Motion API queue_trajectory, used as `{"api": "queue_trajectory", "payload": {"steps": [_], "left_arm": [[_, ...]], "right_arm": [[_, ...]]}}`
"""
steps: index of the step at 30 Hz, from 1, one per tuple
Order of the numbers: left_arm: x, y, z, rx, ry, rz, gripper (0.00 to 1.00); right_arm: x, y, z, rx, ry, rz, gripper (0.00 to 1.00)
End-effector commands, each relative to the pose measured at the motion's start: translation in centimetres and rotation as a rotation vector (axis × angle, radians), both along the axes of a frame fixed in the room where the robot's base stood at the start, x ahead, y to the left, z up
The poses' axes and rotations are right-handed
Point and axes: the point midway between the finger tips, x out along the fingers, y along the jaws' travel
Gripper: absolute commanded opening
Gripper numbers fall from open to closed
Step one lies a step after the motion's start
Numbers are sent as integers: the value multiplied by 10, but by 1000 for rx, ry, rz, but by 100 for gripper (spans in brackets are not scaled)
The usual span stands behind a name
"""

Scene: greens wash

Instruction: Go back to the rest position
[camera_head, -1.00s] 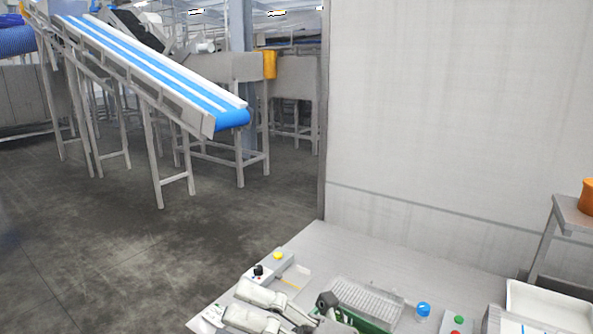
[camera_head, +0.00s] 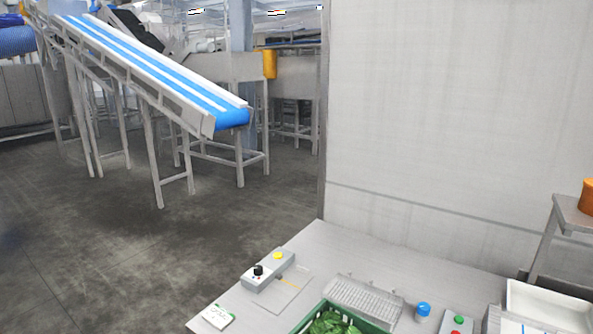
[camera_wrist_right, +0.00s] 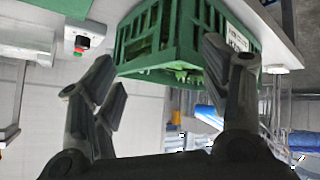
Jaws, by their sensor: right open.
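In the right wrist view my right gripper (camera_wrist_right: 165,100) is open, its two dark fingers apart with nothing between them. Beyond the fingers stands a green crate (camera_wrist_right: 185,32) with slatted walls. The crate also shows at the bottom of the head view (camera_head: 312,318), cut off by the frame, with leafy greens (camera_head: 335,322) in it. Neither gripper shows in the head view now. My left gripper is in no view.
A grey control box (camera_head: 268,271) with a black knob and a yellow button sits on the metal table (camera_head: 345,250). A ribbed grey tray (camera_head: 365,298), a blue-capped item (camera_head: 423,310), a red-green button box (camera_head: 456,323) and a white tray (camera_head: 548,305) are nearby. A blue-white conveyor (camera_head: 160,72) stands behind.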

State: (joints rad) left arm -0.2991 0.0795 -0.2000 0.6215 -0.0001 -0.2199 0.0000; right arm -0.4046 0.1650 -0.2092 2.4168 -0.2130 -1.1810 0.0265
Motion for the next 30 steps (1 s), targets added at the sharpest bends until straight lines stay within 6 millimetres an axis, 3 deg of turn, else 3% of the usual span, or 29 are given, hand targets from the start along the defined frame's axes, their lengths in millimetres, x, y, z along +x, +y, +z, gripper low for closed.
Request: {"api": "queue_trajectory", "payload": {"steps": [3, 10, 20, 30], "left_arm": [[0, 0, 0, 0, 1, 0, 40], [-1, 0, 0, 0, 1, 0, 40], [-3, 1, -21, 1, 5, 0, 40], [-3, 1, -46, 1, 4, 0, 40]], "right_arm": [[-51, -3, -36, 50, 215, -32, 70], [-142, 0, -72, 125, 556, -57, 70], [-121, 3, -188, 116, 582, -55, 70], [-137, 2, -342, 107, 634, -49, 70]]}}
